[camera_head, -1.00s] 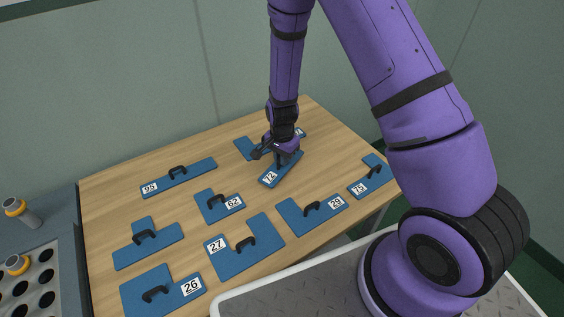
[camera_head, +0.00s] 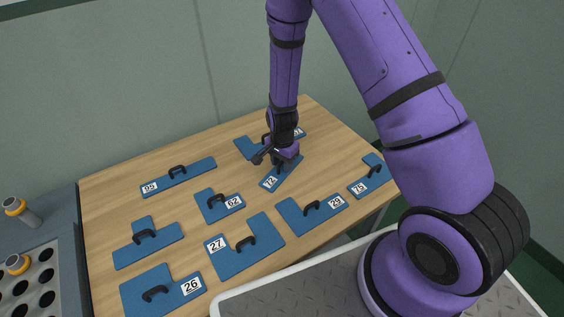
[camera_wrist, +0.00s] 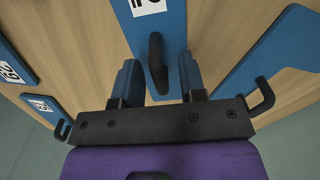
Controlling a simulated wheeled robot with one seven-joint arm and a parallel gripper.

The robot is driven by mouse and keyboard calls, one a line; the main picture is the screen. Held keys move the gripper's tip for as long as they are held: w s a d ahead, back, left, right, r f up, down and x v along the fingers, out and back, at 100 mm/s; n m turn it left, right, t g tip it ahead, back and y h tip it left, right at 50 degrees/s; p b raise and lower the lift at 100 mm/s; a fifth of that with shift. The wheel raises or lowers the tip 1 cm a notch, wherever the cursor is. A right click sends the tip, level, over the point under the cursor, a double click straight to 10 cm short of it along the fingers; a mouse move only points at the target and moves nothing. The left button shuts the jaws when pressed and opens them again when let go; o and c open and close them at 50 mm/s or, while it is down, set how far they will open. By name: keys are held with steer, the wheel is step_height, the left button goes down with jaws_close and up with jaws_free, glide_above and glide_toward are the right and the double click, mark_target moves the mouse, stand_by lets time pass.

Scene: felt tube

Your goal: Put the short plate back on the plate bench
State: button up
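The short plate (camera_head: 283,171) is a straight blue bar with a black handle and a label reading 72. It lies on the wooden plate bench (camera_head: 230,160), toward the back right. My gripper (camera_head: 281,158) is low over its far half and hides part of it and its handle in the head view. In the wrist view the plate's handle (camera_wrist: 157,65) stands between the two fingers (camera_wrist: 160,72), with a gap on each side. The fingers are open and straddle the handle.
Other blue handled plates lie around it: the plate marked 95 (camera_head: 195,174), 62 (camera_head: 213,200), 29 (camera_head: 295,216), 75 (camera_head: 373,170) and one partly hidden behind my gripper (camera_head: 244,146). A grey rack with holes (camera_head: 50,235) stands at the left.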

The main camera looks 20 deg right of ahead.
steer(key=s+d+r+n+t, duration=0.1)
steer(key=s+r+n, duration=0.15)
steer(key=r, duration=0.95)
steer(key=s+d+r+n+t+y, duration=0.1)
steer(key=s+r, duration=0.3)
steer(key=r, duration=0.8)
steer(key=s+d+r+n+t, duration=0.1)
steer(key=s+r+n, duration=0.15)
steer(key=r, duration=1.05)
steer(key=s+d+r+n+t, duration=0.1)
steer(key=s+d+r+n, duration=0.1)
steer(key=s+r, duration=0.3)
steer(key=s+d+r+n+t+h, duration=0.1)
steer(key=s+r, duration=0.4)
steer(key=s, duration=0.8)
steer(key=shift+d+n, duration=0.45)
steer(key=shift+n, duration=0.65)
